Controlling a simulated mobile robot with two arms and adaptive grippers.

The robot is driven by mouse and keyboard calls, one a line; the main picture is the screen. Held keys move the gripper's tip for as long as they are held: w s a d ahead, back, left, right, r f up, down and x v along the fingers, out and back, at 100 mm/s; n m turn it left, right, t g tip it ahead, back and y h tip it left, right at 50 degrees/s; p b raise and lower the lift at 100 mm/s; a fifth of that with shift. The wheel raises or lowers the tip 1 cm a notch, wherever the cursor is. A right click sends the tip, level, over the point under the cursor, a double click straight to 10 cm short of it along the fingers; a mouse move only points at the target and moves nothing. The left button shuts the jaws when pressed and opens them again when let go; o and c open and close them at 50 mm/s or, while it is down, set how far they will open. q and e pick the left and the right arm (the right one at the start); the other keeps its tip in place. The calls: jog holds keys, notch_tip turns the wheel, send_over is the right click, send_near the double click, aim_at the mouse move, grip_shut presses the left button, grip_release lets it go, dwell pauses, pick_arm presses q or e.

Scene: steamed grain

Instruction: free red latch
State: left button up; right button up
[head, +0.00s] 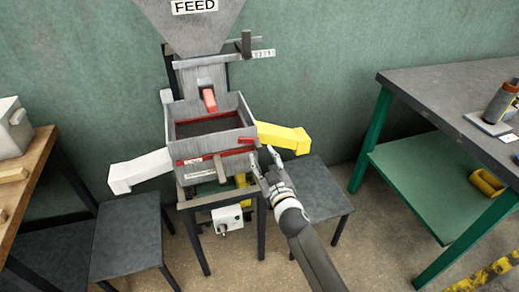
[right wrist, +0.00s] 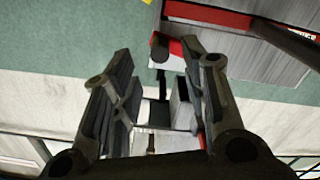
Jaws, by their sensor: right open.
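A small red latch (head: 246,141) sits at the right end of the front of the grey box (head: 242,119) on the machine. In the right wrist view a red piece with a dark rounded end (right wrist: 176,48) shows between and beyond the fingertips; it seems to be the latch, but I cannot tell for sure. My right gripper (head: 264,160) is open and empty, just below and to the right of the latch. It also shows in the right wrist view (right wrist: 157,58), with a gap between its fingers. My left gripper is not in view.
A feed hopper (head: 198,27) with a red handle (head: 209,100) below it stands above the box. A yellow chute (head: 285,137) juts out right, close to my right gripper; a white chute (head: 140,170) juts out left. Grey stools (head: 315,192) flank the machine. A green-legged bench (head: 430,90) stands right.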

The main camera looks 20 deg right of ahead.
aim_at(261, 151)
jog(key=shift+w+a, duration=0.1)
jog(key=shift+w, duration=2.55)
grip_shut()
